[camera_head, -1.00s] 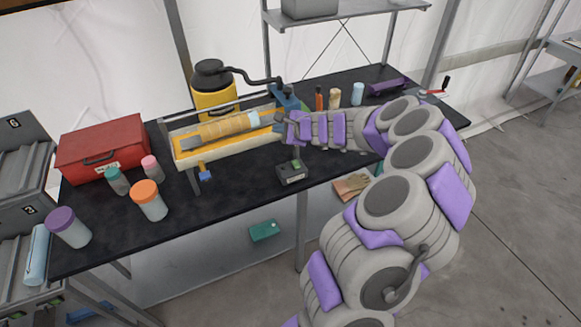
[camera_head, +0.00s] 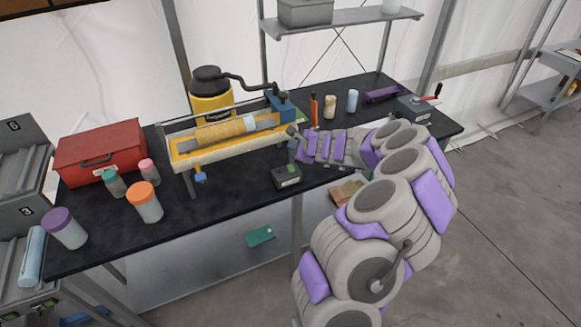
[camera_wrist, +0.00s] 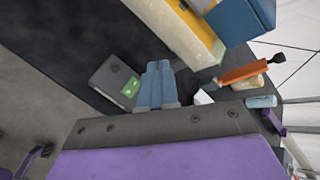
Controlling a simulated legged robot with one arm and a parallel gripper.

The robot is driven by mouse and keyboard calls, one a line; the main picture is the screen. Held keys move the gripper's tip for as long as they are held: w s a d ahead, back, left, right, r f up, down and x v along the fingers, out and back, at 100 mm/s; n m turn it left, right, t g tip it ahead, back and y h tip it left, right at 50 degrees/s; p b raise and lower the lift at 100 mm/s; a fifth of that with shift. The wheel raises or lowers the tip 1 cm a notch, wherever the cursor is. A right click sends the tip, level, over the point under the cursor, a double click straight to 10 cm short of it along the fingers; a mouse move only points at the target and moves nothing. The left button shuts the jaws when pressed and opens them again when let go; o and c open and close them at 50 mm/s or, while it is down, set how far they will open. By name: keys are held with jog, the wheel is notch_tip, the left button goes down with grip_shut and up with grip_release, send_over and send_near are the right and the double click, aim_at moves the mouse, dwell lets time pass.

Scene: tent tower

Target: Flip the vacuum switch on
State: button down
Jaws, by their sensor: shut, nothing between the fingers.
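A small dark switch box (camera_head: 287,178) with a green part on top sits near the front edge of the black table. In the wrist view the box (camera_wrist: 115,80) lies left of my fingers, its green part (camera_wrist: 130,88) close beside them. Whether they touch I cannot tell. My gripper (camera_wrist: 158,72) shows shut and empty there, its two blue fingers together. In the head view my gripper (camera_head: 292,131) is just behind and above the box. A yellow canister with a black top (camera_head: 212,95), which looks like the vacuum, stands behind the yellow-framed machine (camera_head: 190,150).
An orange-handled tool (camera_head: 314,110), small bottles and a grey box with a red lever (camera_head: 415,108) stand right of the machine. A red toolbox (camera_head: 100,152) and several lidded jars are at the left. The table front between jars and switch box is clear.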

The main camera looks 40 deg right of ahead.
jog(key=b, duration=0.6)
send_over(292, 169)
jog(key=f, duration=0.7)
jog(key=shift+s+d+f, duration=0.15)
jog(key=shift+d, duration=0.15)
jog(key=shift+a+f, duration=0.2)
jog(key=shift+f, duration=0.2)
jog(key=shift+a, duration=0.2)
jog(key=shift+d, duration=0.25)
jog(key=shift+a, duration=0.15)
jog(key=shift+f, duration=0.15)
jog(key=shift+f, duration=0.2)
